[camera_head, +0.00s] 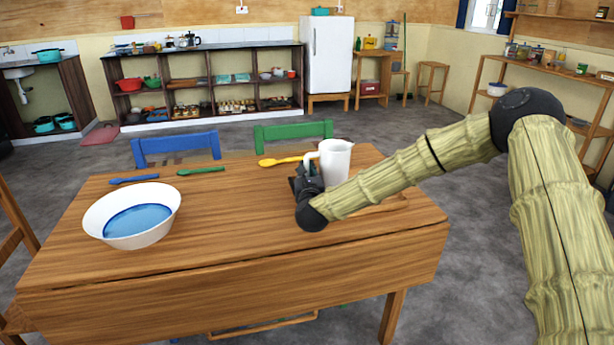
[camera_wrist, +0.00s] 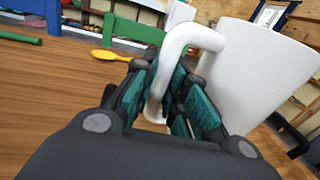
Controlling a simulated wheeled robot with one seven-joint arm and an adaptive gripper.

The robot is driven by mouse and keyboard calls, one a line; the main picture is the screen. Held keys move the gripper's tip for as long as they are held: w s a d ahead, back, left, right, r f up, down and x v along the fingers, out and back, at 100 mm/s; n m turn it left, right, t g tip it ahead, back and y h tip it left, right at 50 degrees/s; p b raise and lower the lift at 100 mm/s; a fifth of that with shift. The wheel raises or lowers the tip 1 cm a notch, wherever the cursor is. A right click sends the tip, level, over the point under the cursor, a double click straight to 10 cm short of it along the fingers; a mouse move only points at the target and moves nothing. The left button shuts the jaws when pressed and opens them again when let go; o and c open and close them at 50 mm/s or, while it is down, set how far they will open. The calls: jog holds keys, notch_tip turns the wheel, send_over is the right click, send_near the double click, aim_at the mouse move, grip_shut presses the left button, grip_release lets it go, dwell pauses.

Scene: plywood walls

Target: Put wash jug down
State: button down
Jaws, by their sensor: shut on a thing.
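The white wash jug (camera_head: 335,162) is upright at the right part of the wooden table, its handle on the left side. My gripper (camera_head: 308,172) is at the handle, and in the wrist view my gripper (camera_wrist: 172,112) has its teal-padded fingers closed around the white handle of the jug (camera_wrist: 255,75). The jug's base is hidden behind my arm in the head view, so I cannot tell whether it touches the table.
On the table (camera_head: 240,225) stand a white basin (camera_head: 98,217) with blue water, a blue utensil (camera_head: 134,179), a green one (camera_head: 201,171) and a yellow spoon (camera_head: 280,161). A blue chair (camera_head: 176,147) and a green chair (camera_head: 292,132) stand behind. The table's middle is clear.

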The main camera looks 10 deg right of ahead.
jog(key=shift+f, duration=0.75)
jog(key=shift+f, duration=0.15)
jog(key=c, duration=1.7)
grip_release()
jog(key=shift+r, duration=0.2)
jog(key=shift+s+f, duration=0.15)
jog(key=shift+s, duration=0.1)
jog(key=s, duration=0.3)
jog(key=s+a, duration=0.1)
jog(key=s, duration=0.3)
jog(key=s+a, duration=0.1)
jog(key=s, duration=0.3)
jog(key=shift+s, duration=0.2)
